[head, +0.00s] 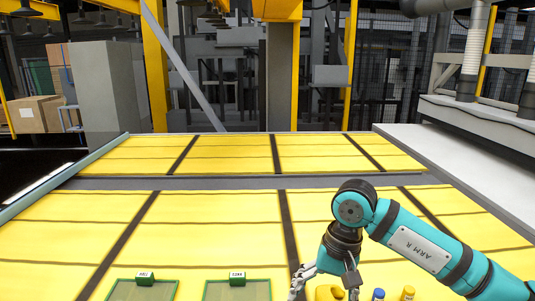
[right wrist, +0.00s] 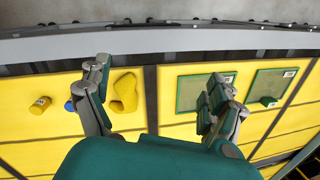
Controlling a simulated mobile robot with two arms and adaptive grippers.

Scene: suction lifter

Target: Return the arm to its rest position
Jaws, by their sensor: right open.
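My right arm (head: 420,245), teal and marked ARM R, reaches in from the right in the head view. Its gripper (head: 325,280) hangs low over the yellow table near the bottom edge. In the right wrist view this gripper (right wrist: 160,78) has its two fingers spread wide with nothing between them. A yellow curved piece (right wrist: 125,92) lies on the table just beside the left finger there. It is partly behind the gripper in the head view (head: 328,293). My left gripper is in neither view.
Two green-framed trays (head: 145,291) (head: 237,291) with small labelled green blocks lie left of the gripper. The yellow table (head: 210,235) is clear farther back. A grey ledge (head: 470,170) runs along the right.

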